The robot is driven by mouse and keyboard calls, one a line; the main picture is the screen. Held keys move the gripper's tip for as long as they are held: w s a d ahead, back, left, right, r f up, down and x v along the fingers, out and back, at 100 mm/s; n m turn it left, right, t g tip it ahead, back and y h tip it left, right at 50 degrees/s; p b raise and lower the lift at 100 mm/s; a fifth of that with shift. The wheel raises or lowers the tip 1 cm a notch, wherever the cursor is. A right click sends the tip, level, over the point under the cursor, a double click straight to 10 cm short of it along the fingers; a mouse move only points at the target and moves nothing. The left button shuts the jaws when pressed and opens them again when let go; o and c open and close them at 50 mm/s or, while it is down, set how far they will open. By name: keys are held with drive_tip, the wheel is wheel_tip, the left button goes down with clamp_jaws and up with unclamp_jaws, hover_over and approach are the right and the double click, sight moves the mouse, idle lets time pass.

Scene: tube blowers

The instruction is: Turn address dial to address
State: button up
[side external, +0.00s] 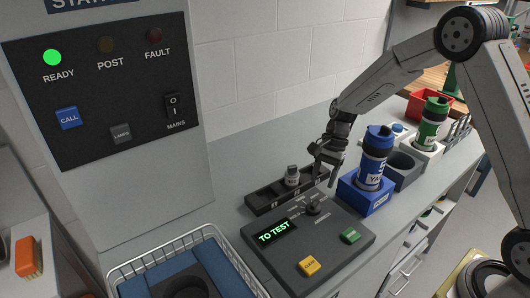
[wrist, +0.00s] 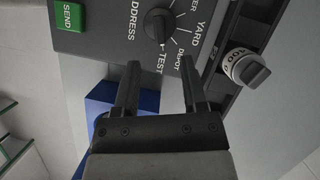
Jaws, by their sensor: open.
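The address dial is a black knob (side external: 313,208) on the dark grey control panel (side external: 345,258). In the wrist view the dial (wrist: 158,26) is ringed by white labels, among them YARD, DEPOT and TEST, with ADDRESS to its left. The panel's display (side external: 276,232) reads "TO TEST" in green. My gripper (side external: 321,172) is above and behind the dial in the side view. In the wrist view my gripper (wrist: 159,64) is open and empty, its fingertips just short of the dial and apart from it.
A green SEND button (side external: 350,236) and a yellow button (side external: 310,266) sit on the panel. A dark rack (side external: 262,199) with a grey-topped part (side external: 292,175) lies behind. A blue carrier (side external: 376,152) stands in a blue holder (side external: 364,198) at right. A wire basket (side external: 150,262) is front left.

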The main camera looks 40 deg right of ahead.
drive_tip(key=shift+v, duration=0.9)
drive_tip(key=shift+s, duration=0.1)
drive_tip(key=s+a+r+n+t+h, duration=0.1)
drive_tip(key=s+n+t+h, duration=0.1)
drive_tip(key=s+n, duration=0.5)
drive_tip(key=s+a+r+n+t+h, duration=0.2)
drive_tip(key=s+n, duration=0.5)
drive_tip(key=s, duration=0.1)
drive_tip(key=shift+s+r, duration=0.25)
drive_tip(key=shift+r, duration=0.05)
